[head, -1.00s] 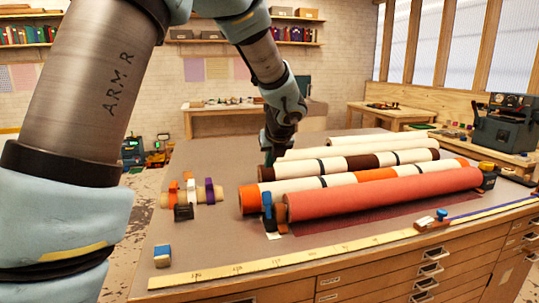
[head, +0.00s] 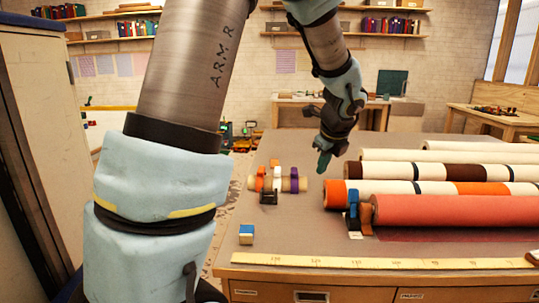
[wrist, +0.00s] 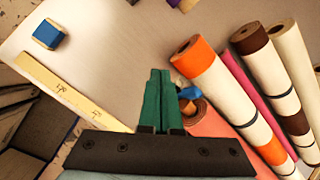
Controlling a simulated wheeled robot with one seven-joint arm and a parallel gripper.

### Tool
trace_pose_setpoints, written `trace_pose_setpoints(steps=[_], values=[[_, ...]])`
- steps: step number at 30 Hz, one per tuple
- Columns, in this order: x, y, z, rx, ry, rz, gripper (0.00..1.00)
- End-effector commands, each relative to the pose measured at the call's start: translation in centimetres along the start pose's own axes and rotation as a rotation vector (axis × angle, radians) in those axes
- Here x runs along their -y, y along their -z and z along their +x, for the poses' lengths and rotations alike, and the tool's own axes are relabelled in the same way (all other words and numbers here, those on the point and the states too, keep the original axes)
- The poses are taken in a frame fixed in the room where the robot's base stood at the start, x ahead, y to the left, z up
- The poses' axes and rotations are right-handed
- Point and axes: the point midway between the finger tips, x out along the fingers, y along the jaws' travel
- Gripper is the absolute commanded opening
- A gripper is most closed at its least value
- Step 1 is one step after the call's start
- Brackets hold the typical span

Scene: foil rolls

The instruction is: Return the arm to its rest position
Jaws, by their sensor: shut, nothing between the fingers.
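My arm reaches from the left over the table in the head view. My gripper (head: 323,163) hangs above the table, between the short clamp roller and the long rolls. In the wrist view its green fingers (wrist: 157,100) are together with nothing between them. The rolls lie side by side on the right: a red roll (head: 460,208) in front, an orange-and-white roll (head: 430,187) behind it, then a white roll with a brown band (head: 400,170) and paler rolls further back.
A short roller with coloured clamps (head: 290,184) lies left of the rolls. A small blue-topped block (head: 246,234) sits near the table's front left corner. A yellow measuring strip (head: 350,261) runs along the front edge. A tall cabinet (head: 45,110) stands at the left.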

Motion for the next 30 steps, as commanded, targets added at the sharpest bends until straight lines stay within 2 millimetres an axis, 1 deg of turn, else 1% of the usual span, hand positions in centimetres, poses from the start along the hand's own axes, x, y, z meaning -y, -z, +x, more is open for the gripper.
trace_pose_setpoints(steps=[1,2,3,5,6,8,9,12,15,18,19,22,30], values=[[-3.8,-1.2,0.7,-0.022,-0.052,-0.228,0.0],[-5.8,-1.6,0.9,-0.034,-0.08,-0.369,0.0],[-8.4,-1.9,1.2,-0.047,-0.118,-0.556,0.0],[-12.2,-2.2,1.4,-0.056,-0.176,-0.838,0.0],[-14.6,-2.2,1.4,-0.056,-0.214,-1.027,0.0],[-18.0,-2.0,1.4,-0.048,-0.27,-1.306,0.0],[-20.1,-1.7,1.3,-0.038,-0.307,-1.484,0.0],[-24.2,-0.8,0.8,-0.003,-0.384,-1.875,0.0],[-27.0,0.1,0.5,0.036,-0.439,-2.164,0.0],[-28.5,0.8,0.2,0.064,-0.473,-2.339,0.0],[-28.7,0.8,0.1,0.07,-0.479,-2.37,0.0],[-29.1,1.1,0.0,0.079,-0.488,-2.419,0.0],[-29.0,1.0,0.1,0.078,-0.488,-2.418,0.0]])
